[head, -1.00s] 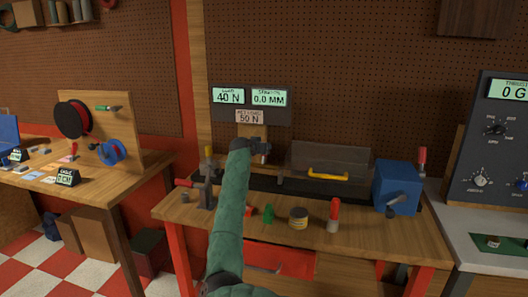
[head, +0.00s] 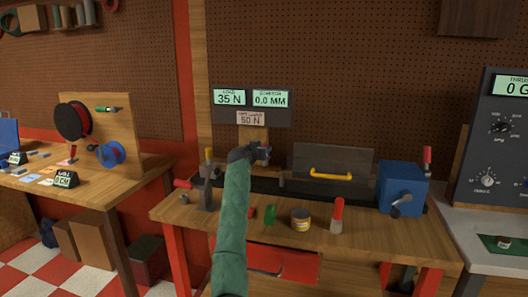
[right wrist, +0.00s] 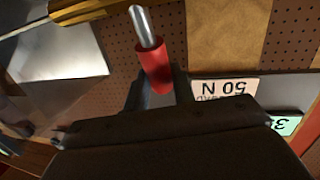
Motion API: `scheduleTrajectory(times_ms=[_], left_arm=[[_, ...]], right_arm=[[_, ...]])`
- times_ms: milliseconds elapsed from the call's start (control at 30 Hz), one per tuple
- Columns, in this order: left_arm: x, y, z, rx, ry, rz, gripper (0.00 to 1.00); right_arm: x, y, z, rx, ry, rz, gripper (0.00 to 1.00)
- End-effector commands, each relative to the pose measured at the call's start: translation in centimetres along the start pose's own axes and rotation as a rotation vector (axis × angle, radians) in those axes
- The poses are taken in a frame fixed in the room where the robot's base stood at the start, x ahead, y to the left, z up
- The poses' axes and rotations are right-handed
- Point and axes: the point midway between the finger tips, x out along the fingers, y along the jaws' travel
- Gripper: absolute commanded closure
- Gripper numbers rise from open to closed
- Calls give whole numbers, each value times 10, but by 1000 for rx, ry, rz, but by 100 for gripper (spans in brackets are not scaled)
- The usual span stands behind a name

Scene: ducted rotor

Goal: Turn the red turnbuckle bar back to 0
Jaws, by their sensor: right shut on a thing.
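The red turnbuckle bar (right wrist: 153,66) shows in the right wrist view as a red sleeve with a bright metal rod sticking out of it. My right gripper (right wrist: 158,90) is shut on the red part. In the head view my right gripper (head: 262,153) is at the rig behind the bench, below the displays, and the bar cannot be made out there. The load display (head: 229,97) reads 35 N and the display beside it (head: 270,98) reads 0.0 MM. A label (head: 251,118) below reads 50 N. My left gripper is out of view.
On the bench (head: 380,240) stand a red-handled clamp (head: 204,190), a green piece (head: 270,214), a small tin (head: 301,219) and a red-handled tool (head: 337,215). A grey box with a yellow handle (head: 331,175) and a blue box with a crank (head: 400,186) stand to the right.

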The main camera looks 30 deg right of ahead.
Motion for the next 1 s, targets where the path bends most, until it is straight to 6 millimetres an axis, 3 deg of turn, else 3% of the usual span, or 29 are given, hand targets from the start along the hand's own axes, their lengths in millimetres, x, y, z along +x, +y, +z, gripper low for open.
scheduleTrajectory(times_ms=[267, 300, 400, 667, 800, 1000], left_arm=[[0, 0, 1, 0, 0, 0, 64], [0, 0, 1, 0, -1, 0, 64], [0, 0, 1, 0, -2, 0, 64], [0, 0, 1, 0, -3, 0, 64], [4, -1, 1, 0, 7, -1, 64], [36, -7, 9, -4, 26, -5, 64]], right_arm=[[-1, -1, 3, -2, -3, -1, 100], [-1, -1, 3, -2, -3, -1, 67], [0, -1, 3, -1, -3, -1, 53], [-1, 0, 2, -1, -1, 0, 53], [-10, -1, 3, -1, -1, -1, 53], [-41, -2, 4, 0, -1, -2, 53]])
